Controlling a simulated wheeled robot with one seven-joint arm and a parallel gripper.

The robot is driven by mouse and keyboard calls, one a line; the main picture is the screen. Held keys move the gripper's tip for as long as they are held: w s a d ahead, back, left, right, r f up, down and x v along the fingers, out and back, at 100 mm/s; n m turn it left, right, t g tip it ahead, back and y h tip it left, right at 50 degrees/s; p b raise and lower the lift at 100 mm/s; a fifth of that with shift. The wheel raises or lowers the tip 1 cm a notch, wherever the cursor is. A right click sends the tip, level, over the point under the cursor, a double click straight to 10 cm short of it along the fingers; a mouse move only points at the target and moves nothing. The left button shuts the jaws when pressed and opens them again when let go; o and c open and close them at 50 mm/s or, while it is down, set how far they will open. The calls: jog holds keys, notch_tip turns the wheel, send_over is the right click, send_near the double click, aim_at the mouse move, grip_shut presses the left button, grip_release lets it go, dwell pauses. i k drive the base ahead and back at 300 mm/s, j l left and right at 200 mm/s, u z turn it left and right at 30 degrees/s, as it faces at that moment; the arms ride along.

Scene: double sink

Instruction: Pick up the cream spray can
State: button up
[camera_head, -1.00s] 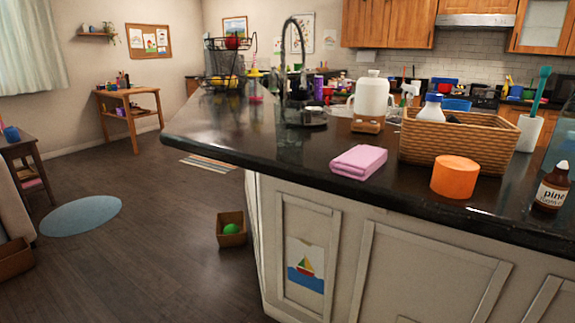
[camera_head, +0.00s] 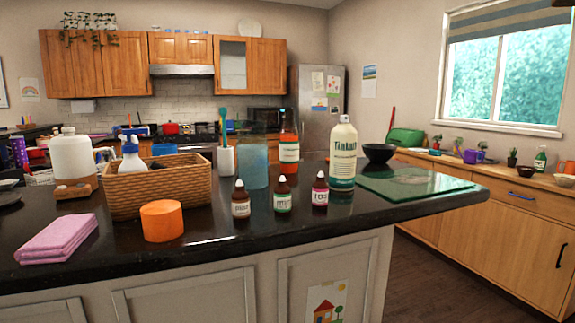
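A cream can with a green lower band and dark lettering (camera_head: 343,157) stands upright on the black island counter (camera_head: 400,214), right of the middle of the head view. It has a narrow domed top. A glass bottle with orange-red contents (camera_head: 289,150) stands to its left, and a green glass cutting board (camera_head: 412,185) lies to its right. Small brown dropper bottles (camera_head: 283,197) stand in front and to the left of the can. My gripper is not in view.
A folded pink cloth (camera_head: 58,239) lies at the left. The counter's front edge is clear near the droppers.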

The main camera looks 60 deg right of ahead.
aim_at(343, 143)
jog(key=i+j+z, duration=0.15)
jog(key=j+z, duration=0.2)
jog(key=j, duration=0.35)
jog(key=j+z, duration=0.4)
jog(key=j, duration=0.3)
